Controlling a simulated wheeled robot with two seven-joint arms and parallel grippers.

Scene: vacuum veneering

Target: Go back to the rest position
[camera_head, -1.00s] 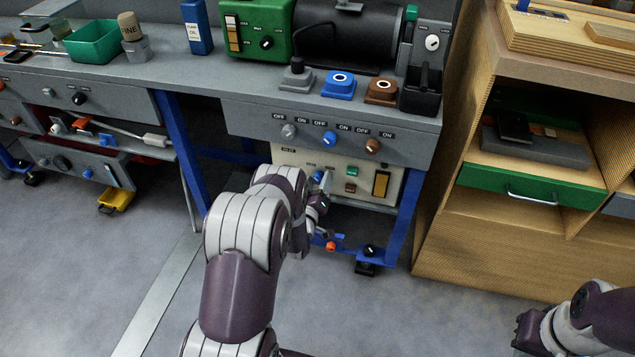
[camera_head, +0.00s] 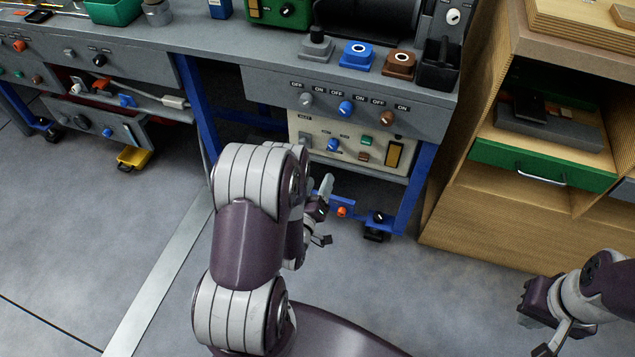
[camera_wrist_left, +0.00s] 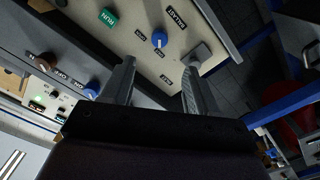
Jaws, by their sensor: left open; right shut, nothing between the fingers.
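My left gripper (camera_head: 325,212) is in front of the bench's lower right part, below and in front of the cream control panel (camera_head: 322,146). Its two fingers are apart with nothing between them. In the left wrist view the open fingers (camera_wrist_left: 157,90) point toward the cream panel, whose blue knob (camera_wrist_left: 160,40) lies beyond them, apart from the fingers. My right gripper (camera_head: 541,350) is low at the right over the floor, partly cut off by the picture edge; it is shut and empty.
The grey workbench (camera_head: 225,52) with blue legs runs across the back. A wooden cabinet (camera_head: 470,225) with a green drawer (camera_head: 525,160) stands at the right. A yellow pedal (camera_head: 133,157) is under the bench at left. The floor in front is clear.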

